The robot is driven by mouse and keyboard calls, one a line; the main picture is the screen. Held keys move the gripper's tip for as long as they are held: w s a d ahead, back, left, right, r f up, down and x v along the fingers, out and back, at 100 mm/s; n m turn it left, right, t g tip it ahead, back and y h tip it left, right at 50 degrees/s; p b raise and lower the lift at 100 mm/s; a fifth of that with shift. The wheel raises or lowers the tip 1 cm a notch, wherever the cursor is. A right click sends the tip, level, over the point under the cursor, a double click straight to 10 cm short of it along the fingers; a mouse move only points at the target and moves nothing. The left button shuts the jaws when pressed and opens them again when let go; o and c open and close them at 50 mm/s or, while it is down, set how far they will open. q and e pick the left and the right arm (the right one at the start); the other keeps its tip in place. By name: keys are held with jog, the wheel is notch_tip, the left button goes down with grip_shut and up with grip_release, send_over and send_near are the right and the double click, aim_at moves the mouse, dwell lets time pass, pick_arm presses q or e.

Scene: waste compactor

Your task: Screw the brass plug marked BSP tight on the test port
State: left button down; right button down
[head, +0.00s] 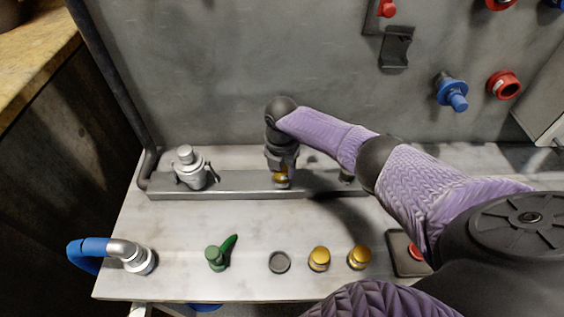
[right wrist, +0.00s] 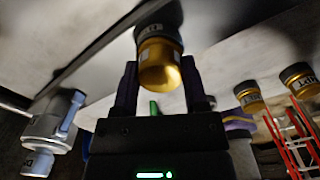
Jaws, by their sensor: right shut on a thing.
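A brass plug (head: 281,179) with a dark collar is at the grey rail, directly below my right gripper (head: 281,165). In the right wrist view the plug (right wrist: 160,62) sits between the two fingers of my right gripper (right wrist: 162,92), which is shut on it. The lettering on its collar is too blurred to read. The port under it is hidden, so I cannot tell how far the plug is seated. Two more brass plugs, a left one (head: 319,258) and a right one (head: 358,257), stand upright at the bench front. My left gripper is not in view.
A silver coupling (head: 190,168) stands on the rail's left end. Along the bench front are a blue hose with a silver elbow (head: 131,256), a green-handled part (head: 218,254), a dark round cap (head: 279,262) and a red button (head: 416,252). Blue and red fittings hang on the back panel (head: 230,70).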

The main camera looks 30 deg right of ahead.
jog(key=shift+m, duration=0.3)
jog(key=shift+r+m+p, duration=0.1)
jog(key=shift+m+p, duration=0.3)
jog(key=shift+m, duration=0.3)
jog(key=shift+m+p, duration=0.3)
jog(key=shift+m, duration=1.6)
jog(key=shift+c, duration=0.2)
grip_release()
jog(key=shift+c, duration=0.3)
